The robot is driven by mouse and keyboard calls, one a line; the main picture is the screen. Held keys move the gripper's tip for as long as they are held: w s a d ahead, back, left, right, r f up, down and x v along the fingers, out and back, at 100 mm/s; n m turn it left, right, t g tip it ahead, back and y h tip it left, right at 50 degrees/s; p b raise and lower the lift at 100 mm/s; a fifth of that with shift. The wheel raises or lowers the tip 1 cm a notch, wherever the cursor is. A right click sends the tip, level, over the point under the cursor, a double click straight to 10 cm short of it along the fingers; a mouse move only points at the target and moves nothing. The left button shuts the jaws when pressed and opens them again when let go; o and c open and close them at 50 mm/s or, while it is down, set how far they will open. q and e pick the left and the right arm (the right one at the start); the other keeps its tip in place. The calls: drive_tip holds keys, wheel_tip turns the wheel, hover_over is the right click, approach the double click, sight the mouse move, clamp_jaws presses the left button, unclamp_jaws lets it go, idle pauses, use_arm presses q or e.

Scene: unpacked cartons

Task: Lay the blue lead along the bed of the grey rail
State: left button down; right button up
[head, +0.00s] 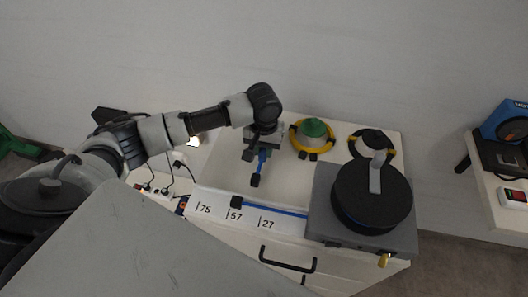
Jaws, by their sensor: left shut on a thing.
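A blue lead (275,209) lies along the front of the white cabinet top, with a black end (236,202) at its left. Its right end meets the grey box (320,207) under a black drum. My left gripper (258,158) is above the cabinet top, behind the lead. It is shut on a small blue piece (262,160) with a black end (255,180); I cannot tell whether this is part of a lead. I cannot make out a separate grey rail. My right gripper is not in view.
The black drum (372,198) with a grey handle stands at the right. Behind are a yellow ring with a green cone (314,128) and another ring with a pale cone (372,140). Marks 75, 57 and 27 line the front. The cabinet top (222,176) is bare left of the gripper.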

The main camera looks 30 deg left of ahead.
use_arm(q)
wheel_tip(320, 180, down, 2)
drive_tip(key=c, duration=1)
unclamp_jaws()
